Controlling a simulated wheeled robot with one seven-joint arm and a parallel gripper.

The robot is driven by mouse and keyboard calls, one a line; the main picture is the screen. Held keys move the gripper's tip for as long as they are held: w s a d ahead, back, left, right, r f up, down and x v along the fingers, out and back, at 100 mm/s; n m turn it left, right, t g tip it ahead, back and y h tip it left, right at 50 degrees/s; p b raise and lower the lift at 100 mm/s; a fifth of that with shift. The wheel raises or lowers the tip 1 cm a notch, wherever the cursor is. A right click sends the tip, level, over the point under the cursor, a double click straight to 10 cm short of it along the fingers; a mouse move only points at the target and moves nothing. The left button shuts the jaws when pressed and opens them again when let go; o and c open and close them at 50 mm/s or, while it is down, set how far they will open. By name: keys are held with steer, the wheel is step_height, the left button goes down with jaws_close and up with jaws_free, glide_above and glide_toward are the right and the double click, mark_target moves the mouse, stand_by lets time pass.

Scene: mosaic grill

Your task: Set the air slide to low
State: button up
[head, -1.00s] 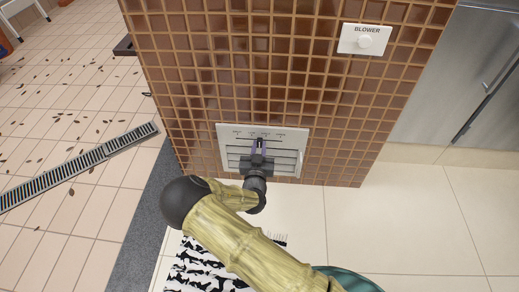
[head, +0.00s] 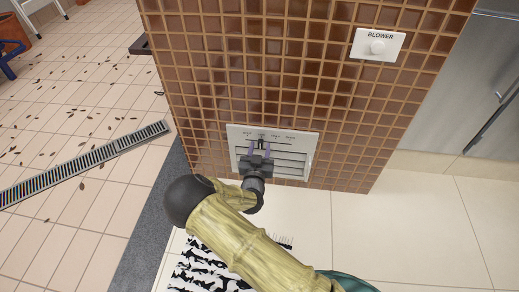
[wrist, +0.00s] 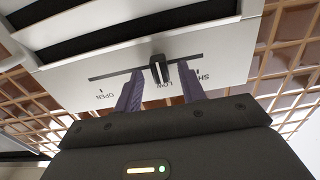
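The white air slide plate (head: 313,150) is set low in the tiled wall, with dark louvre slots and a row of printed labels. In the wrist view the plate shows upside down, with a slot and a small dark slide knob (wrist: 159,68). The knob stands by the LOW label (wrist: 165,86), between OPEN on the left and SHUT on the right. The HALF label is not readable, likely hidden by a finger. My gripper (head: 259,149) is open, with its purple fingers either side of the knob and a visible gap to it (wrist: 162,78).
A white BLOWER panel with a round knob (head: 378,47) is higher on the brown tiled wall (head: 220,60). A grey cabinet (head: 440,80) stands at the right. A floor drain grate (head: 85,165) and scattered leaves lie on the left. A black-and-white mat (head: 205,268) lies below my arm.

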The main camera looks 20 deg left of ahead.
steer(key=s+d+p, duration=0.2)
steer(key=s+p, duration=0.5)
steer(key=s, duration=1)
steer(key=shift+d+p, duration=0.35)
steer(key=shift+p, duration=0.05)
steer(key=shift+s, duration=0.1)
